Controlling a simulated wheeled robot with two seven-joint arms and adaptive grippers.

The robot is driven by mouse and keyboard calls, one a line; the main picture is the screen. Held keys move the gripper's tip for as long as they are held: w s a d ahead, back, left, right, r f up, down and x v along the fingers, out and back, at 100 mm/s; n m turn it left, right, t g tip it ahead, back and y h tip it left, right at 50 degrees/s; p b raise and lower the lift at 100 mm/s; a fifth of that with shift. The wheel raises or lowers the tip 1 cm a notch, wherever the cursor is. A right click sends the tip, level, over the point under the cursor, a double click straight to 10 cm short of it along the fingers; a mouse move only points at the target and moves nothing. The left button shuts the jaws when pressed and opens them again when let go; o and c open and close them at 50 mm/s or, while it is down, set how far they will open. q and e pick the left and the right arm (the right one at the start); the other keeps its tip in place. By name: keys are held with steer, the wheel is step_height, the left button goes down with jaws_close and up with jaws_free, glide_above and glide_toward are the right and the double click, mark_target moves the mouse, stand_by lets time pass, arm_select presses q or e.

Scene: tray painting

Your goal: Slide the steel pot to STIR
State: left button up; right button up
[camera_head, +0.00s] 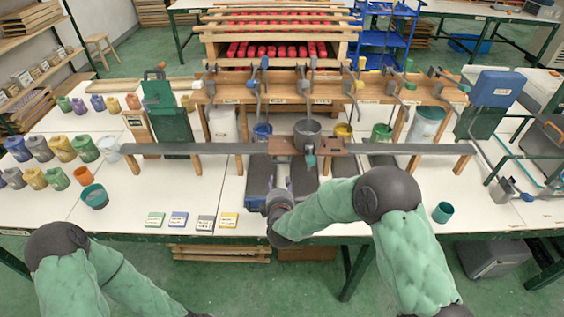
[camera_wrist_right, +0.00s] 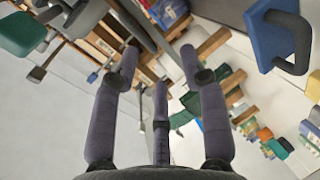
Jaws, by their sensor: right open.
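The steel pot (camera_head: 307,132) stands upright on a brown carriage (camera_head: 284,144) on a long grey rail (camera_head: 220,148), near the rail's middle. A teal knob (camera_head: 310,159) shows at the carriage's front. My right gripper (camera_head: 280,187) is in front of and below the carriage, apart from it. In the right wrist view its purple-grey fingers (camera_wrist_right: 160,64) are spread and empty. My left arm shows at the lower left of the head view, but its gripper is out of frame. I cannot read a STIR label on the small white tags.
A wooden rack (camera_head: 330,91) with several levers stands behind the rail. A blue cup (camera_head: 262,131), yellow cup (camera_head: 343,130) and green cup (camera_head: 381,132) stand under it. Several coloured jars fill the left. A teal cup (camera_head: 443,212) stands near the front right edge.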

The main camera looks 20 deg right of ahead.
mark_target(281, 162)
steer(key=shift+n+t+h, duration=0.3)
steer(key=shift+n, duration=0.1)
steer(key=r+b+x, duration=0.1)
steer(key=x, duration=0.2)
steer(key=b+x, duration=0.1)
steer(key=x, duration=0.3)
steer(key=r+b+x, duration=0.1)
steer(key=x, duration=0.3)
steer(key=shift+w+d+r+b, duration=0.25)
steer(key=shift+w+d+b, duration=0.1)
steer(key=shift+d, duration=0.1)
jaws_close()
